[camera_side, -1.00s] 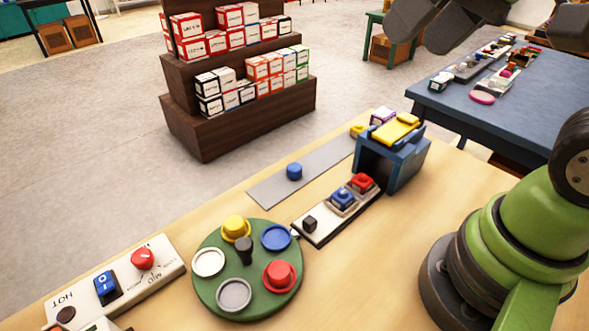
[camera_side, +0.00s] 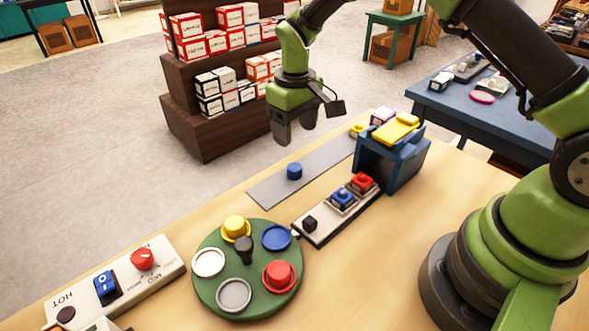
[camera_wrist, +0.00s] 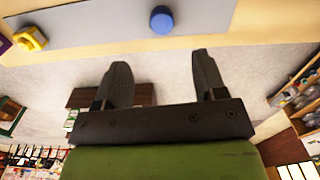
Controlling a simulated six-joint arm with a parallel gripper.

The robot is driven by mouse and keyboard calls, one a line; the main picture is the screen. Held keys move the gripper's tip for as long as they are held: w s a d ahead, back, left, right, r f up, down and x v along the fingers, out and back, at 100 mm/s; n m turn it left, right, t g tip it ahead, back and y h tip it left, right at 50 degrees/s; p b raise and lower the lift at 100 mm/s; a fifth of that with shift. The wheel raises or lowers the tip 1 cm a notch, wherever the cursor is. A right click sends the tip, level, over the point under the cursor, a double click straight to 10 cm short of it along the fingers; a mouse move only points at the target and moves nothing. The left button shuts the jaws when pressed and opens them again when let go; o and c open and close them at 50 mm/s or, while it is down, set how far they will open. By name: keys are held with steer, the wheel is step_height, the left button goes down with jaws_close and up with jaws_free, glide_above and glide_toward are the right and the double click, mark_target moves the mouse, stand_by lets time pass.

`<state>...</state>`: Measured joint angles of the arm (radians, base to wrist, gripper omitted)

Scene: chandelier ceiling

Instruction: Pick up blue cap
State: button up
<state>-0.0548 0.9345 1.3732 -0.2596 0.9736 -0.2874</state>
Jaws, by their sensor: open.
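The blue cap (camera_side: 294,171) is a small round piece on the grey strip (camera_side: 270,191) at the far edge of the wooden table. It also shows in the wrist view (camera_wrist: 161,20), near the top, beyond the fingertips. My gripper (camera_side: 296,132) hangs above the grey strip, apart from the cap, with its fingers pointing down. In the wrist view the two dark fingers (camera_wrist: 160,75) are spread apart with nothing between them.
A green round tray (camera_side: 216,251) holds a yellow cap (camera_side: 236,227), a red cap (camera_side: 279,275) and coloured rings. A button panel (camera_side: 323,222), a blue stand (camera_side: 405,167) and a switch panel (camera_side: 126,278) are on the table. A yellow piece (camera_wrist: 30,39) lies on the strip.

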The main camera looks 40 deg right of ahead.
mark_target(294, 167)
step_height(294, 167, down, 9)
steer(key=shift+a+f, duration=0.1)
steer(key=shift+a, duration=0.05)
steer(key=c, duration=1)
